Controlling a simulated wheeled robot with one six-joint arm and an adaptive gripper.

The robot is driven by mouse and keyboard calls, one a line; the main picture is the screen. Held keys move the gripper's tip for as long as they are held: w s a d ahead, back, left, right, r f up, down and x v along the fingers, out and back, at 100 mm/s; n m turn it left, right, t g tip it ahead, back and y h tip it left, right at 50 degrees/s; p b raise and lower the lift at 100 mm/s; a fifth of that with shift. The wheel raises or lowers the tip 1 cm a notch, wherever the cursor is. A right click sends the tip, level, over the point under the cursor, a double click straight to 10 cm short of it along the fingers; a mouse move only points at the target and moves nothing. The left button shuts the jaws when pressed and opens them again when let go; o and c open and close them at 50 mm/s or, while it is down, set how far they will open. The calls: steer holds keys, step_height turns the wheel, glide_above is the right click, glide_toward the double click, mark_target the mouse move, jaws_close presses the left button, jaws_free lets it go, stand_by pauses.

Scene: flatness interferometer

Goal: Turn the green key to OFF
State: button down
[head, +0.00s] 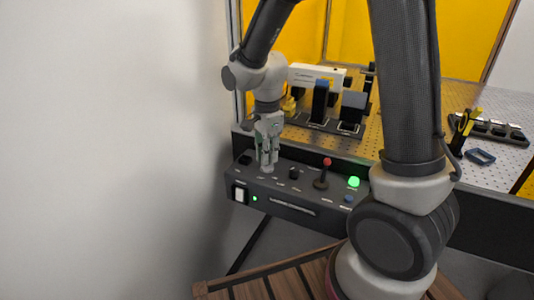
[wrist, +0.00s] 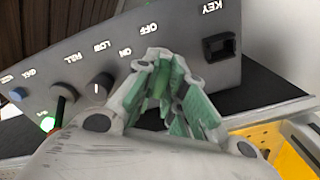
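The dark control box (head: 310,212) stands below the table edge in the head view, and its tilted face (wrist: 140,50) fills the upper wrist view. My gripper (head: 268,167) points down onto the box's left part. In the wrist view my gripper's green-padded fingers (wrist: 165,72) reach to the panel beside the printed ON and OFF words. A light green piece, perhaps the green key (wrist: 159,82), shows between the fingers. Most of it is hidden, so its turned position and whether the fingers press on it cannot be told.
Right of my gripper in the head view are a black knob (head: 294,173), a red-tipped lever (head: 322,175), a lit green lamp (head: 354,182) and a blue button (head: 348,198). A black square socket (wrist: 220,47) sits by the KEY label. A white wall (head: 110,150) is at left.

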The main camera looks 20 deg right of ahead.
steer(key=shift+m, duration=1.2)
